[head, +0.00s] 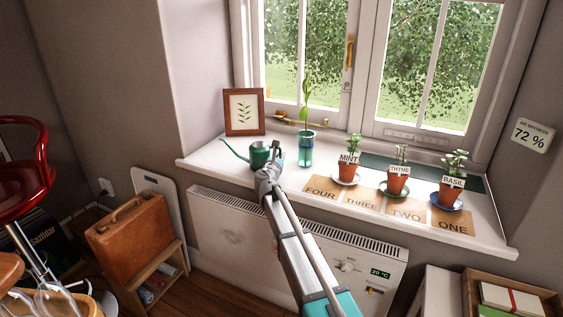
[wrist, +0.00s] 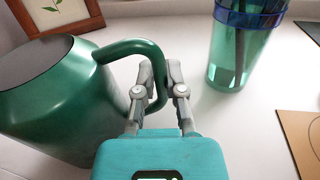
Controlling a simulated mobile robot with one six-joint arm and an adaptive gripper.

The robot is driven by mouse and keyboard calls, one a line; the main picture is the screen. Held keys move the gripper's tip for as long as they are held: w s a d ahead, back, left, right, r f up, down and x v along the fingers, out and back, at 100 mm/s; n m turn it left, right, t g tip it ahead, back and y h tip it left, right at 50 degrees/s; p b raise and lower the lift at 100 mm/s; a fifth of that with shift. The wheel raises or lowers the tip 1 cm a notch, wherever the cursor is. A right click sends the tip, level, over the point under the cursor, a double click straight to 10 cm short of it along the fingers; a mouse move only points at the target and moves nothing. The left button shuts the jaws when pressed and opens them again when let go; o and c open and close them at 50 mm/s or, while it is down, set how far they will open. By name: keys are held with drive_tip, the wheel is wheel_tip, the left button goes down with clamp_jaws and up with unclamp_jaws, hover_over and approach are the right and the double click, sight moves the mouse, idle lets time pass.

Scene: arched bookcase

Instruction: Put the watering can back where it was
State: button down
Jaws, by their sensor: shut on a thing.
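The green watering can (head: 259,154) is on the white window sill (head: 228,170), between the framed leaf picture and the glass with a plant. Its thin spout points left. In the wrist view, the can's body (wrist: 50,105) fills the left side and its curved handle reaches between my fingers. My gripper (head: 275,152) is shut on that handle, with one finger on each side; it also shows in the wrist view (wrist: 160,80). The can looks upright. I cannot tell whether its base touches the sill, as its lower part is partly hidden.
A framed picture (head: 244,112) stands behind the can. A glass with a plant (head: 306,150) stands close on the right. Potted mint (head: 347,170), thyme (head: 397,182) and basil (head: 451,191) stand along the sill. A numbered brown mat (head: 322,188) lies in front. Bare sill lies left of the can.

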drive_tip(key=shift+f, duration=0.25)
drive_tip(key=c, duration=0.7)
unclamp_jaws()
drive_tip(key=shift+r, duration=0.2)
drive_tip(key=s, duration=0.4)
drive_tip(key=s+a, duration=0.1)
drive_tip(key=s, duration=0.3)
drive_tip(key=s+a, duration=0.1)
drive_tip(key=s, duration=0.3)
